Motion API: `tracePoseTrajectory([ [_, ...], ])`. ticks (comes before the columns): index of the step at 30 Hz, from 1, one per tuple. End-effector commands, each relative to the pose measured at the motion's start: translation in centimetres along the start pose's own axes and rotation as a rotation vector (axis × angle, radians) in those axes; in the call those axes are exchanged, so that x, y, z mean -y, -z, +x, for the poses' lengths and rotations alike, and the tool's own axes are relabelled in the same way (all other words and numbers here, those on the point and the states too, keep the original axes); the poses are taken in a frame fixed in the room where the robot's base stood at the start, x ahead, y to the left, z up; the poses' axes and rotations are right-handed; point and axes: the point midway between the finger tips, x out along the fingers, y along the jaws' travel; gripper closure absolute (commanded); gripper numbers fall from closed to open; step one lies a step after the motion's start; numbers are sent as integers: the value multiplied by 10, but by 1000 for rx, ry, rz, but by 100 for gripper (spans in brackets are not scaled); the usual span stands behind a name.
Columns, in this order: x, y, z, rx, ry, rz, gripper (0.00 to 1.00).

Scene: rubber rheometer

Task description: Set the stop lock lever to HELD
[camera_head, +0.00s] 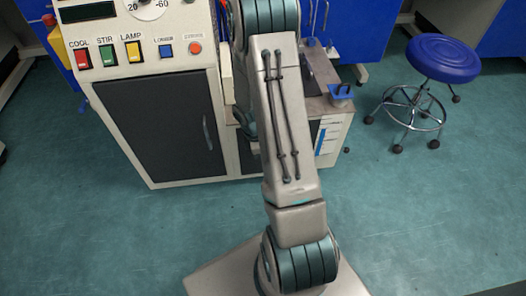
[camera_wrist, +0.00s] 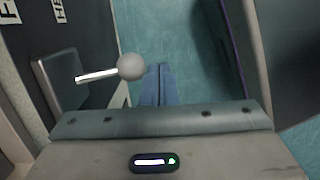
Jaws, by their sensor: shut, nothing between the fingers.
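The stop lock lever (camera_wrist: 97,75) is a bright metal rod with a pale round knob (camera_wrist: 131,67) at its end. In the wrist view it points right from a grey block (camera_wrist: 60,82) on a dark panel. Two white labels with dark letters, one starting "HE" (camera_wrist: 59,10) and one showing "F" (camera_wrist: 9,12), are cut off at the top left. My gripper (camera_wrist: 157,72) has its fingers shut together and empty, just right of and below the knob. Whether they touch it I cannot tell. In the head view my arm hides the lever and gripper.
A cream cabinet (camera_head: 218,110) with a dark door (camera_head: 155,122) and a row of switches stands left of my arm. A blue tray (camera_head: 341,93) sits to the right of my arm. A blue stool (camera_head: 442,58) stands at the right. The green floor (camera_head: 430,210) is clear in front.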

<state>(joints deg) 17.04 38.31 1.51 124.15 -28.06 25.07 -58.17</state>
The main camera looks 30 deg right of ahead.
Motion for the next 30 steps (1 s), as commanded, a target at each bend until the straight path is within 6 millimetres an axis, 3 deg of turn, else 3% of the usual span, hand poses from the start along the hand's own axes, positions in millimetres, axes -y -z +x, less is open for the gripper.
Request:
tracePoseTrajectory([
  [20,1,0,0,0,0,0,100],
  [25,9,1,-14,1,1,0,100],
  [30,26,4,-41,1,-1,-1,100],
])
